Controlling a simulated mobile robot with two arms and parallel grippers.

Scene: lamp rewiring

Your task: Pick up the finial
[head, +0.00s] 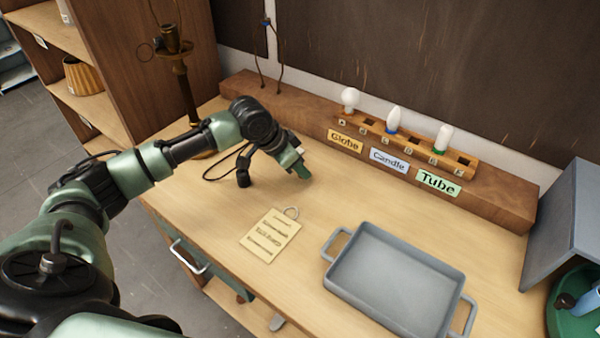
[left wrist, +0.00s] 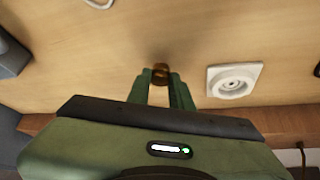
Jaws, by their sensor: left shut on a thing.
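The finial (left wrist: 160,70) is a small brown, brass-like piece between the fingertips of my left gripper (left wrist: 159,82) in the left wrist view. The fingers are shut on it, low over the wooden tabletop; I cannot tell whether it touches the wood. In the head view my left gripper (head: 302,172) points down at the back middle of the table, and the finial is hidden there. The brass lamp (head: 182,90) stands at the back left. My right gripper is out of view.
A grey tray (head: 392,280) lies front right, and a tagged card (head: 270,235) lies left of it. A bulb rack (head: 405,140) stands on the back ledge. A white square socket plate (left wrist: 234,80) is beside the left gripper. Bare tabletop lies between card and rack.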

